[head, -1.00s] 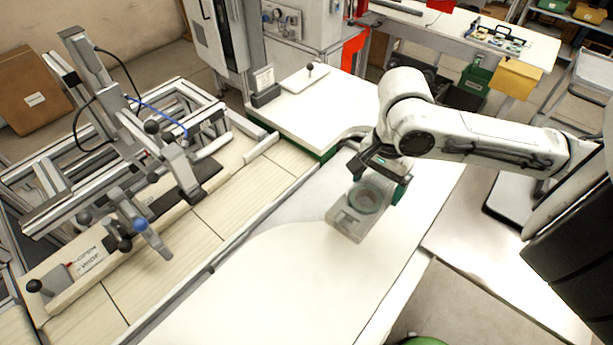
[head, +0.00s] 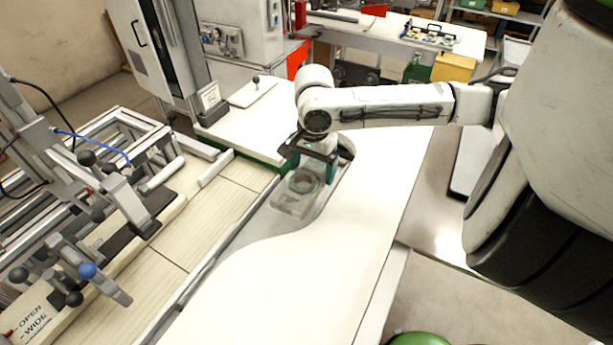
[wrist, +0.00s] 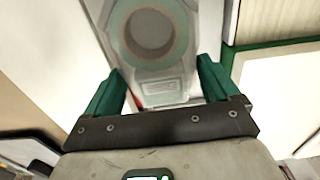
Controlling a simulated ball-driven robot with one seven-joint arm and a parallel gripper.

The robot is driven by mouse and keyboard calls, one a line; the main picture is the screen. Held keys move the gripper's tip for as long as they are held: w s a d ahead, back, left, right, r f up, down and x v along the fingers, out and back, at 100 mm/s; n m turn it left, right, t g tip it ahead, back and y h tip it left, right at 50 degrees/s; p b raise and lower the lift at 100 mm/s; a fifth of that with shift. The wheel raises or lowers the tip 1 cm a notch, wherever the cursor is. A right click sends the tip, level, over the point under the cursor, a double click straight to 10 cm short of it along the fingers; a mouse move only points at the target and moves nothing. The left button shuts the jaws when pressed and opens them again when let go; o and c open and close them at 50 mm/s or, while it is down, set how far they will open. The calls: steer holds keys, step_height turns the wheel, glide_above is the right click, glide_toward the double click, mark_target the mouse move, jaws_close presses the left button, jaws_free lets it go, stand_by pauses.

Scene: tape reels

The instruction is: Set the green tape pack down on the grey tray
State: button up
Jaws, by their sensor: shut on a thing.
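The green tape pack (head: 293,203) is a clear, flat case with a pale green tape ring inside. My gripper (head: 309,160) is shut on its near end and holds it over the pale worktop in the head view. In the wrist view, the pack (wrist: 163,88) extends away from between the green fingers of my gripper (wrist: 162,78). Whether the pack touches the surface below cannot be told.
The white worktop (head: 270,285) is clear in front of the pack. A metal frame machine with levers (head: 95,200) stands at the left. A white board with a knob (head: 252,92) lies behind. A far bench (head: 375,38) holds several small items.

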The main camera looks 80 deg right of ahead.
mark_target(307, 170)
steer(key=f, duration=0.1)
steer(key=w+d+f, duration=0.2)
steer(key=f, duration=0.1)
steer(key=shift+d, duration=0.25)
steer(key=shift+d+f, duration=0.1)
steer(key=shift+f, duration=1.5)
steer(key=shift+f, duration=0.1)
steer(key=o, duration=0.9)
step_height(307, 170, up, 12)
steer(key=shift+r, duration=0.15)
